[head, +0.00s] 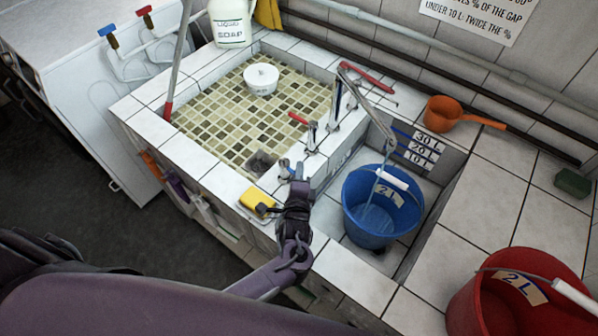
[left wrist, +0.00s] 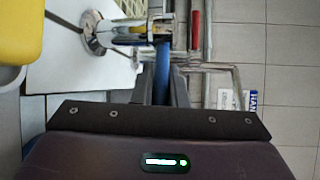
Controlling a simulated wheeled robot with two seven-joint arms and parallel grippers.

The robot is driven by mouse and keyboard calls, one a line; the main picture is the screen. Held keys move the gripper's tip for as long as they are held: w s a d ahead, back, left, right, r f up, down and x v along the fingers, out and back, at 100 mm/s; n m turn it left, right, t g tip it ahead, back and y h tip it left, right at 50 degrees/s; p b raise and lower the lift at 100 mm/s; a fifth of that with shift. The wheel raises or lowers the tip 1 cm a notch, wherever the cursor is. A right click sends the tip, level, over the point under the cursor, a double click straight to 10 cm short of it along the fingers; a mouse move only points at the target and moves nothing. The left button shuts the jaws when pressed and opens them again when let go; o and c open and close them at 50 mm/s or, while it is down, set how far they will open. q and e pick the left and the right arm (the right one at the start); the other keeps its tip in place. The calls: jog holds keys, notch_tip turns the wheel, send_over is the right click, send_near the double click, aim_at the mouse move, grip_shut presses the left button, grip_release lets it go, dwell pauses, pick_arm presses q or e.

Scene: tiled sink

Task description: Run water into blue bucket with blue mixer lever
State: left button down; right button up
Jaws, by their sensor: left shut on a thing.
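The blue bucket (head: 372,232), marked 2 L, stands upright in the recess right of the tiled basin. A swivel spout (head: 368,105) reaches over it, and a thin pale streak like running water (head: 379,183) falls from its end into the bucket. The blue mixer lever (head: 284,164) is at the basin's front edge; it also shows in the left wrist view (left wrist: 162,65). My left gripper (head: 296,182) is shut on this lever, and its fingers partly hide it. The water level is hard to read. My right gripper is out of view.
A red-levered tap (head: 311,138) stands just behind. A yellow sponge (head: 257,200) lies left of my gripper. A red bucket (head: 520,300) stands at lower right, an orange scoop (head: 455,112) at the back. White tiles (head: 485,195) are clear between them.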

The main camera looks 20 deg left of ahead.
pick_arm(q)
jog(key=shift+w+d+f+n+g+y+b, duration=0.15)
jog(key=shift+w+n+g+y+b, duration=0.2)
jog(key=shift+n+y+b, duration=0.55)
jog(key=shift+w+y, duration=0.15)
jog(key=shift+y, duration=0.45)
jog(key=shift+n+g, duration=0.25)
jog(key=shift+n, duration=0.05)
jog(key=c, duration=1.5)
grip_release()
jog(key=shift+o, duration=0.2)
jog(key=v, duration=0.7)
jog(key=shift+s+b, duration=0.4)
jog(key=shift+b, duration=0.05)
